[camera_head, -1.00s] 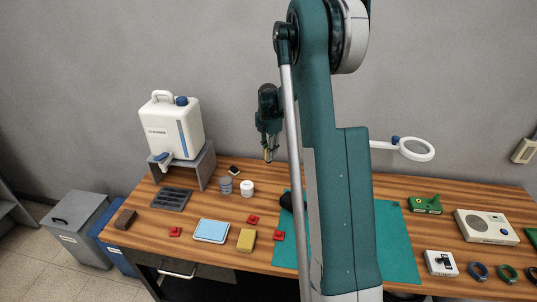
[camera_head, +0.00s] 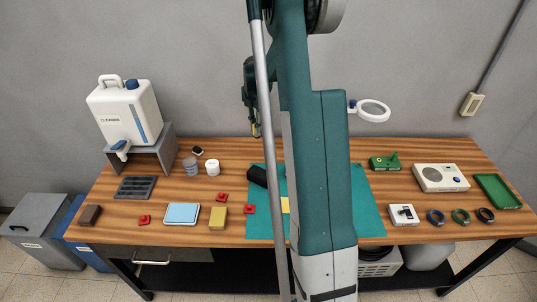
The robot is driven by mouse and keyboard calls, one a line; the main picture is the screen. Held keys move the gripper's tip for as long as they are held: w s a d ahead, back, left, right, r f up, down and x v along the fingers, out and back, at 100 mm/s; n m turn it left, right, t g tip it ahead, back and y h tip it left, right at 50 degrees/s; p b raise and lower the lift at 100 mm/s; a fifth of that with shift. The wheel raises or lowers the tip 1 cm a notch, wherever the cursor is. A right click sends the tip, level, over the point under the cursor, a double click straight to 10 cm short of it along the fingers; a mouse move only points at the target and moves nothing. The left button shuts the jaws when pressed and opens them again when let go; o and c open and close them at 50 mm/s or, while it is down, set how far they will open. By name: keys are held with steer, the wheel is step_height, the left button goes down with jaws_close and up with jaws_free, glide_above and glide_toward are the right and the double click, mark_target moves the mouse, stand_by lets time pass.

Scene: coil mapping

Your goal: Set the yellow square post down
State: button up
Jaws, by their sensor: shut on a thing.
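My gripper (camera_head: 256,132) hangs in the air above the back part of the wooden table, just left of my own arm. It is shut on the yellow square post (camera_head: 256,129), which shows only as a small yellow patch between the fingers. My arm and a grey rod partly cover this area, so the post's full shape and tilt cannot be told. The post is apart from the table.
The green mat (camera_head: 369,213) lies mid-table, partly hidden by my arm, with a black object (camera_head: 257,176) and a yellow patch (camera_head: 285,205) on it. Red pieces (camera_head: 249,209), a yellow block (camera_head: 218,217) and a blue-topped box (camera_head: 182,213) lie left. Devices and rings stand right.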

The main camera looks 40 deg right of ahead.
steer(key=shift+m, duration=0.3)
steer(key=s+d, duration=0.3)
steer(key=s, duration=0.1)
steer(key=shift+s+d, duration=0.2)
steer(key=shift+d, duration=0.2)
steer(key=shift+f, duration=3.05)
steer(key=shift+f, duration=1.9)
steer(key=shift+f, duration=0.15)
steer(key=o, duration=0.9)
